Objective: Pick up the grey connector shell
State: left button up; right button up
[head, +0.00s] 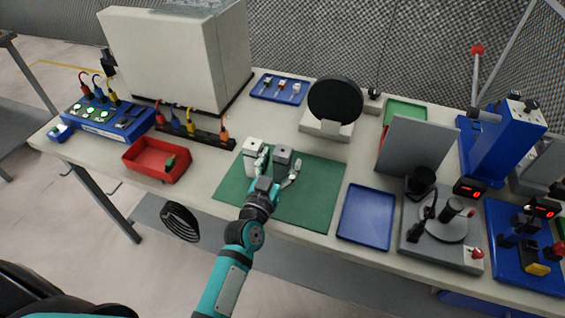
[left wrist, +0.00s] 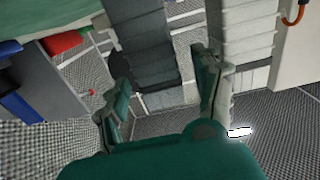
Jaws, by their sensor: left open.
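The grey connector shell (head: 283,156) stands upright on the green mat (head: 316,195), right of a similar white shell (head: 251,146). My left gripper (head: 280,161) is open, with one finger on each side of the grey shell in the head view. In the left wrist view the grey shell (left wrist: 147,42) shows beyond and between the open fingers of the left gripper (left wrist: 164,80). I cannot tell whether a finger touches it. The white shell (left wrist: 247,30) is just outside the right-hand finger there. My right gripper is not in view.
A red bin (head: 143,163) stands left of the mat, and an empty blue tray (head: 365,217) lies to its right. A black round disc on a stand (head: 335,100) is behind the mat. The front right of the mat is clear.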

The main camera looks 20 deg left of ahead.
pick_arm(q)
jog(key=shift+w+f, duration=0.1)
jog(key=shift+w, duration=0.95)
jog(key=shift+s, duration=0.1)
jog(key=c, duration=1.3)
